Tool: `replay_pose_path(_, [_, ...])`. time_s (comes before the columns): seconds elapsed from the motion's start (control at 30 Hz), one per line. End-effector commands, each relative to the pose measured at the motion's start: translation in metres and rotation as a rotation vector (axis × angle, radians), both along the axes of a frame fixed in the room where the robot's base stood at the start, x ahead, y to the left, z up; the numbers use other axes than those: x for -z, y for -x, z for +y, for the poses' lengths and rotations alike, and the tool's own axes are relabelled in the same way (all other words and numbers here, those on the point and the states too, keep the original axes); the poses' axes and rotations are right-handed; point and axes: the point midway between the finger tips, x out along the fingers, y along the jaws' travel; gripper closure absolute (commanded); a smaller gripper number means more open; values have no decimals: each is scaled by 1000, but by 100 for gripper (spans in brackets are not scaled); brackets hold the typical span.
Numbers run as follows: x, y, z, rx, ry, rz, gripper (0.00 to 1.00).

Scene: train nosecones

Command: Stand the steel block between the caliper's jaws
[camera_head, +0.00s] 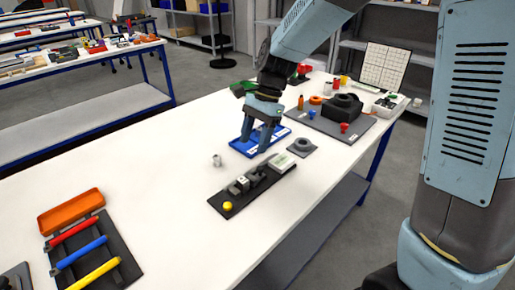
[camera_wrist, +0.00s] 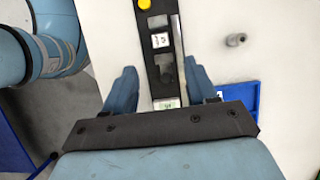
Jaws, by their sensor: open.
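The caliper (camera_head: 252,184) lies on the white table as a long dark base with a yellow knob (camera_head: 227,206), metal jaw parts mid-length and a pale display box (camera_head: 281,162). It runs between my fingers in the wrist view (camera_wrist: 163,22). A small block with a white face (camera_wrist: 160,40) shows among the jaw parts; I cannot tell whether it is the steel block or a part of the caliper. My gripper (camera_head: 256,142) points down, open, with nothing seen held. In the wrist view my fingers (camera_wrist: 160,67) are spread either side of the caliper's display end.
A blue tray (camera_head: 239,144) lies behind my fingers. A small grey cylindrical piece (camera_head: 217,160) stands left of the tray. An orange tray (camera_head: 70,211) and coloured-handled tools are at front left; table between is clear.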

Motion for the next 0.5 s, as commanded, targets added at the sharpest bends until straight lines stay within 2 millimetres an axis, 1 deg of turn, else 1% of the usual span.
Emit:
replay_pose_path(0.23, [-4,-1,-1,-1,0,-3,43])
replay_pose_path(0.3, [-7,-1,-5,-6,-3,-14,43])
replay_pose_path(0.37, [-13,0,-12,-18,-6,-36,43])
replay_pose_path(0.47, [-29,2,-33,-52,-13,-100,43])
replay_pose_path(0.5, [-36,4,-43,-71,-16,-131,43])
